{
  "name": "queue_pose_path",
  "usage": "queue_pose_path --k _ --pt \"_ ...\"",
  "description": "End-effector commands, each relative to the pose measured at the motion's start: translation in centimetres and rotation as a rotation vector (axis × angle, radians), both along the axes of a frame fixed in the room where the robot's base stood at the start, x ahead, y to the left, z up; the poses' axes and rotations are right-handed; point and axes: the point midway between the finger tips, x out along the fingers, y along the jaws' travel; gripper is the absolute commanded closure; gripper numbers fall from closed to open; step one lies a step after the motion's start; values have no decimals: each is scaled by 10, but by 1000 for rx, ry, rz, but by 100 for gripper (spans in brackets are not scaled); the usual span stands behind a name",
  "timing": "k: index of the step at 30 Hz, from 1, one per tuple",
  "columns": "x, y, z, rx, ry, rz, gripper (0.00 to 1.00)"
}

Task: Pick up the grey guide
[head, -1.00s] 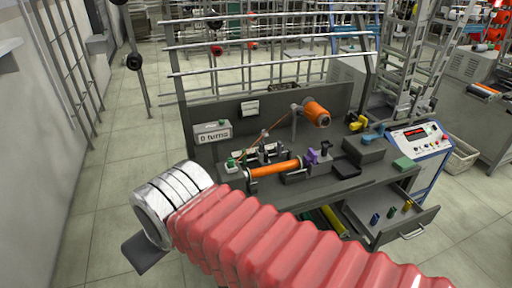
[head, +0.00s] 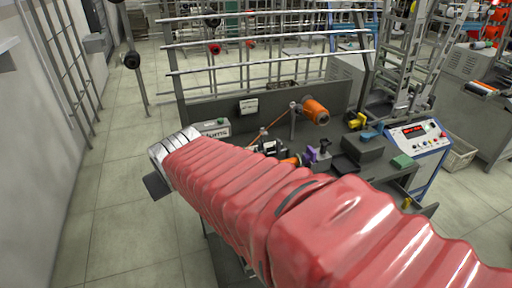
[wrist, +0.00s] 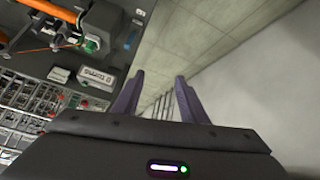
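My gripper (wrist: 158,82) is open in the wrist view, with its two purple-grey fingers apart and nothing between them. It points past the bench's edge toward floor and wall. In the head view my red arm lies across the front of the bench, and the fingers cannot be made out. A small dark grey piece (head: 324,146) stands on the bench beside a purple piece (head: 311,154); it may be the grey guide, but it is too small to be sure. My gripper is well to the left of it. No grey guide can be made out in the wrist view.
An orange spool (head: 315,111) stands at the back of the bench. Yellow (head: 357,122) and blue (head: 371,134) pieces are near the right. A green-topped block (head: 402,161) and control panel (head: 417,134) are farther right. My arm hides the bench front. Floor at left is clear.

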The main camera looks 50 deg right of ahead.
Motion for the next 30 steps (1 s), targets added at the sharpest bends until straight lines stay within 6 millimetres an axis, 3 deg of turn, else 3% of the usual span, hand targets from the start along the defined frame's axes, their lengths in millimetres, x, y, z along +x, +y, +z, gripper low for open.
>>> queue_pose_path --k 1,6,15,23,30 --pt "11 -19 -3 -13 -13 -28 61" --pt "42 -77 -9 -61 -78 -93 61" --pt "78 -180 -31 -129 -185 -171 61" --pt "87 -265 -62 -155 -277 -209 61" --pt "77 -337 -100 -157 -368 -231 61"
